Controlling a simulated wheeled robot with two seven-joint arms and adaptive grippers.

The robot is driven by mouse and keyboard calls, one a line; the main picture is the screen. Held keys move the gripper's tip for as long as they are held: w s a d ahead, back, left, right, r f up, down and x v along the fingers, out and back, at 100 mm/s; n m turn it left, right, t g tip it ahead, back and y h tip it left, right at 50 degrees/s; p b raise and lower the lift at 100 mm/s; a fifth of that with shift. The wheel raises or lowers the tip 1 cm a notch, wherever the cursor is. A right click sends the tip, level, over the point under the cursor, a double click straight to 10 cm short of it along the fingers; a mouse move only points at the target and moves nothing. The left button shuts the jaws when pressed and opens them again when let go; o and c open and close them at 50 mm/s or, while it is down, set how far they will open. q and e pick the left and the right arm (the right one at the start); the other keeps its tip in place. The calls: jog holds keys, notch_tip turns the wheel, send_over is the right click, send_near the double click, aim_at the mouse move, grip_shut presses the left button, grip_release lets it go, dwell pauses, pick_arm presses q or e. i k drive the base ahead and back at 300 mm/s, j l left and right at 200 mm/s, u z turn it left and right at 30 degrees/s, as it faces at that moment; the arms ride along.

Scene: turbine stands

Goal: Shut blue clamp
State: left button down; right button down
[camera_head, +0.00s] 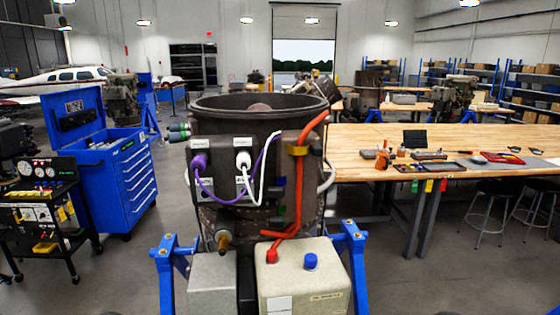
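A large dark turbine (260,105) stands upright in the middle, carried by a blue stand. A blue bracket of the stand shows at the left (168,246) and another blue bracket at the right (349,237). I cannot tell which blue part is the clamp, or whether it is open or shut. A light grey box (305,285) with a blue cap (311,261) and a red fitting sits at the turbine's front, and a second grey box (213,283) is at its left. Neither of my grippers can be made out.
Purple, white and red lines (297,200) run on the turbine's front. A blue tool chest (122,172) and a black gauge cart (45,205) stand at the left. A wooden workbench (460,140) with tools is at the right, with stools. Floor between is clear.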

aim_at(278, 191)
jog(key=j+z, duration=0.4)
jog(key=j, duration=0.95)
jog(key=k+j, duration=0.15)
jog(key=j, duration=0.45)
